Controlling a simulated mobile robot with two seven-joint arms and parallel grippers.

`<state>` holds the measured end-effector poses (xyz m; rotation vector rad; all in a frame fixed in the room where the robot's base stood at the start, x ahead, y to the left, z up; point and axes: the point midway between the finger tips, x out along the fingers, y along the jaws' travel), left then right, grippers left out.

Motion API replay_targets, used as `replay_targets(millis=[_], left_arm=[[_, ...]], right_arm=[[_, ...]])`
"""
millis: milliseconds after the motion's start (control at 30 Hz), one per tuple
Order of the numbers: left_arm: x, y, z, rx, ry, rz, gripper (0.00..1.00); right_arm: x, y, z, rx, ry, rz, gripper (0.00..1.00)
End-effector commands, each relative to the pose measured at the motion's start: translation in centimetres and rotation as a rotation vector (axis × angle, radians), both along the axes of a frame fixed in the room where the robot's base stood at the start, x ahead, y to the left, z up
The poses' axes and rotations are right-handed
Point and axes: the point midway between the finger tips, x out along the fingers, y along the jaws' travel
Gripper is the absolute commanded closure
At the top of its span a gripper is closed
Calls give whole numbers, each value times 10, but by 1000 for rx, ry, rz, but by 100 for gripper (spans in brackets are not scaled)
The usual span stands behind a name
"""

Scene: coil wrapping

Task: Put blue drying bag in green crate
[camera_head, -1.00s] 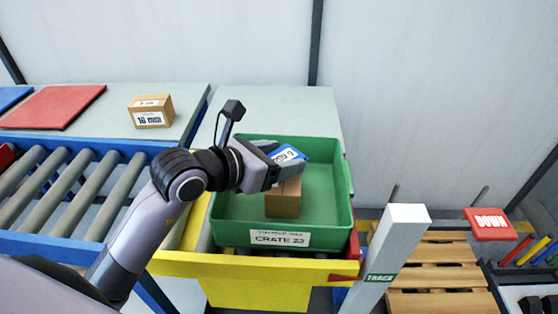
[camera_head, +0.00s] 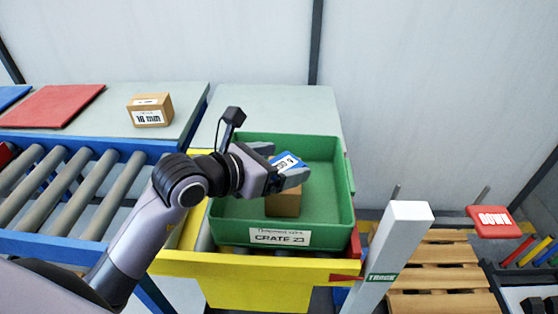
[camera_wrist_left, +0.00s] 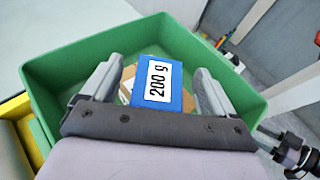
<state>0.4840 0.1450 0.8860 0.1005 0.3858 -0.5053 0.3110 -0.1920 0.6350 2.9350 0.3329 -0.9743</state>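The crate carries a "CRATE 23" label. My left gripper (camera_head: 279,163) is open over the crate, its fingers spread on both sides of the bag. In the left wrist view gaps show between the bag and both fingers (camera_wrist_left: 158,80).
The crate stands in a yellow frame (camera_head: 250,267). Left are a roller conveyor (camera_head: 75,195) and a table with a carton (camera_head: 150,110) and a red mat (camera_head: 53,106). Right are a white post (camera_head: 395,245), a wooden pallet (camera_head: 440,275) and a red "DOWN" sign (camera_head: 491,220).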

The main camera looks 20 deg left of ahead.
Motion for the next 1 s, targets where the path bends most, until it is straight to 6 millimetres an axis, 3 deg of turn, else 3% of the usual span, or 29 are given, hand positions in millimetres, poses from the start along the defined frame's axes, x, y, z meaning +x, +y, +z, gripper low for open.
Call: replay_targets(millis=[267, 433, 500, 900, 1000], left_arm=[[0, 0, 3, 0, -1, 0, 12], [0, 0, 19, -1, -2, 0, 12], [-11, 7, 17, 3, -1, 2, 12], [-76, 42, 47, 5, -2, -1, 12], [-78, 44, 55, -2, 7, -1, 12]], right_arm=[[0, 0, 1, 0, 1, 1, 50], [-1, 0, 11, -5, -1, 3, 50], [-1, -1, 4, -6, -4, 2, 50], [-2, -2, 1, -8, 3, 1, 50], [-2, -3, 22, -12, 0, 1, 50]])
